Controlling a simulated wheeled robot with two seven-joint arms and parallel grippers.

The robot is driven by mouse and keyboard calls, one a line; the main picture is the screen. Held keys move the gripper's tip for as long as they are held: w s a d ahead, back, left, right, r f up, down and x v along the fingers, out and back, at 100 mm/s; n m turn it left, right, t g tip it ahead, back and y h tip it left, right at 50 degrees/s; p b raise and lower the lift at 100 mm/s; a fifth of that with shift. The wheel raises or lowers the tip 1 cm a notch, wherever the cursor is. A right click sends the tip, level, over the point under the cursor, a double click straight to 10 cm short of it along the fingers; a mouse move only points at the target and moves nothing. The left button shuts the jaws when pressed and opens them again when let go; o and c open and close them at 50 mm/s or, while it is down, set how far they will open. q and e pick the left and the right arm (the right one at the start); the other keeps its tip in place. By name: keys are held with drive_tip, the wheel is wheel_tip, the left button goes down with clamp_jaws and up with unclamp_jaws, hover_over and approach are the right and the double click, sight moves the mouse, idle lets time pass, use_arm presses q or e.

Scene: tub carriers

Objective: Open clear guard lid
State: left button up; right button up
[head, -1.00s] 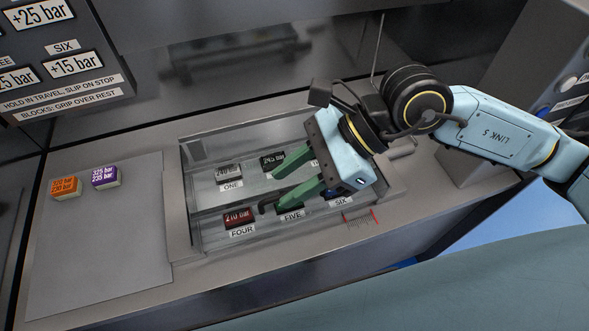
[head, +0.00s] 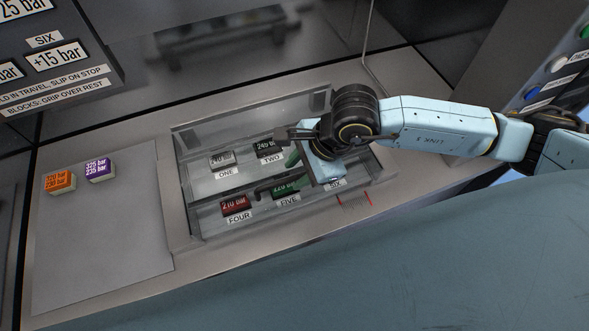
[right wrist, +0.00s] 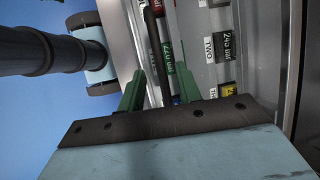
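The clear guard lid (head: 205,187) appears to lie shut over the recessed bay of labelled blocks, its see-through panel hard to make out. A dark bar handle (head: 264,191) shows near its front, beside block FIVE. My right gripper (head: 293,172) is over the right part of the bay, its green fingers partly hidden by its own body. In the right wrist view the right gripper (right wrist: 160,72) has its fingers apart. The dark bar (right wrist: 152,40) runs into the gap between them; I see no finger touching it. My left gripper is not in view.
Under the lid are a red 210 bar block (head: 236,203), a green 220 bar block (head: 285,188) and others. An orange block (head: 60,182) and a purple block (head: 98,169) stand on the grey plate (head: 100,240) at left. A sign panel hangs above left.

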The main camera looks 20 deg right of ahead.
drive_tip(key=shift+x, duration=0.95)
drive_tip(key=shift+c, duration=0.2)
clamp_jaws()
